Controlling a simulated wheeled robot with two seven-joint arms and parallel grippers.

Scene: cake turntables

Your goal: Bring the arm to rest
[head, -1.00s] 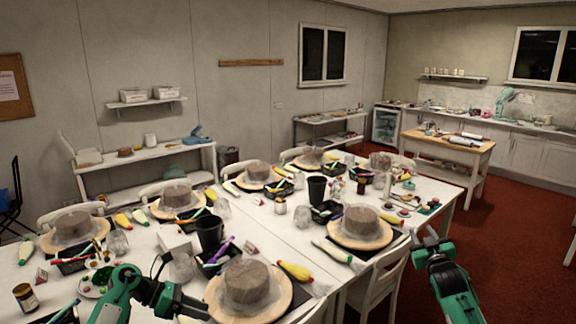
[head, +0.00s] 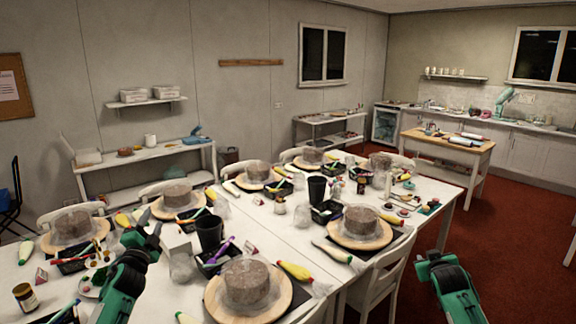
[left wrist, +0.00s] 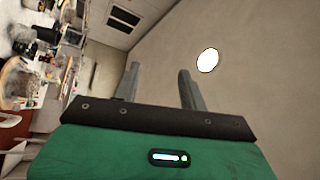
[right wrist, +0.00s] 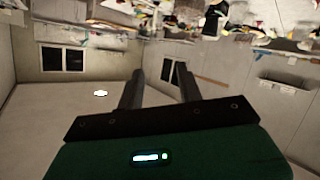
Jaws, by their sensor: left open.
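My left arm comes in from the lower left of the head view. My left gripper (head: 145,236) is raised over the near left part of the table and points away from me. In the left wrist view its two fingers (left wrist: 158,72) stand apart with nothing between them. My right arm is at the lower right of the head view, with the right gripper (head: 436,262) over the red floor beside the table. In the right wrist view its fingers (right wrist: 159,72) are apart and empty.
A long white table (head: 270,235) holds several cakes on round boards, such as the near cake (head: 247,283), plus black cups (head: 209,231) and piping bags (head: 295,271). A white chair (head: 380,280) stands at its right side. The red floor (head: 500,240) is open on the right.

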